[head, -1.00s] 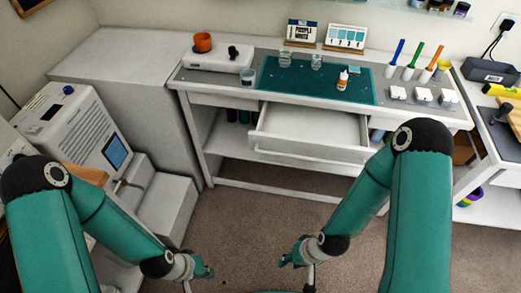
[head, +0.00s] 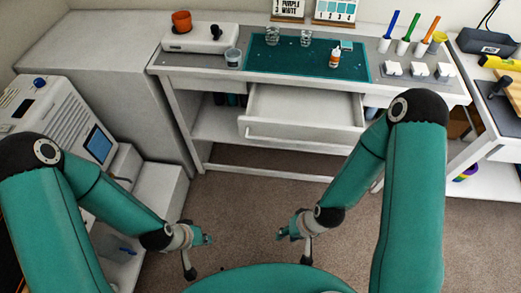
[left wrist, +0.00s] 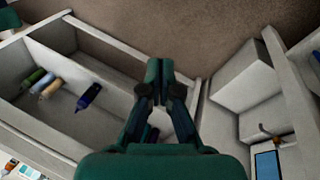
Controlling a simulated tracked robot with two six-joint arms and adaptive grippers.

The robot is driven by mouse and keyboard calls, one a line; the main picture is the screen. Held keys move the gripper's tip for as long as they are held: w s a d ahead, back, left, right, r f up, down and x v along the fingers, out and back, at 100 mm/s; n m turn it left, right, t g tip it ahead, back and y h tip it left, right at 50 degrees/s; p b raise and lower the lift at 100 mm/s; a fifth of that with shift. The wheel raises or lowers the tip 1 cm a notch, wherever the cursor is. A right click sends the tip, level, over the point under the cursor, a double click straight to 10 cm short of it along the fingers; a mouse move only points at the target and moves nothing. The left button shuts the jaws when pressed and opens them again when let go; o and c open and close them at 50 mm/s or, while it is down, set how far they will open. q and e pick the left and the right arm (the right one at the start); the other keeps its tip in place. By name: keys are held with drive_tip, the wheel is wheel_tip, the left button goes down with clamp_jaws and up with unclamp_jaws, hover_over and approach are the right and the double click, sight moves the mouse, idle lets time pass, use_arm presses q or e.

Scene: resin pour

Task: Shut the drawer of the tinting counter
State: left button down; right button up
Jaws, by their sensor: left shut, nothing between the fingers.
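The tinting counter (head: 205,61) stands across the back of the head view. Its drawer (head: 300,134) is pulled open below the teal mat, with its pale front and long handle (head: 300,141) facing me. The drawer's inside looks empty where I see it. My left gripper (head: 206,239) is low over the floor, in front of the drawer and to its left, clear of it. In the left wrist view its fingers (left wrist: 158,75) are closed and hold nothing. My right gripper (head: 284,234) is also low, in front of the drawer and apart from it; its fingers are too small to read.
A teal mat (head: 290,60) with cups and a bottle (head: 335,57) lies on the counter. A white machine (head: 62,112) stands at the left, a side table (head: 497,150) at the right. Bottles (left wrist: 47,86) lie on the lower shelf. The carpet (head: 250,200) before the drawer is clear.

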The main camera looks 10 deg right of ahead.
use_arm(q)
drive_tip(key=w+d+f+m+t+b, duration=0.2)
drive_tip(key=w+d+m+t+b, duration=0.35)
drive_tip(key=b, duration=0.45)
drive_tip(key=w+d+f+m+t+b, duration=0.1)
drive_tip(key=w+d+m+t+b, duration=0.25)
drive_tip(key=w+m+b, duration=0.5)
drive_tip(key=s+d+r+m+t+h+b, duration=0.25)
drive_tip(key=d+r+m+t+b, duration=0.55)
drive_tip(key=b, duration=0.9)
drive_tip(key=a+r+x, duration=0.1)
drive_tip(key=x, duration=1.2)
drive_tip(key=shift+w+a+t+b, duration=0.15)
drive_tip(key=shift+w+t+b, duration=0.05)
drive_tip(key=shift+t+b, duration=0.2)
drive_tip(key=shift+y, duration=0.25)
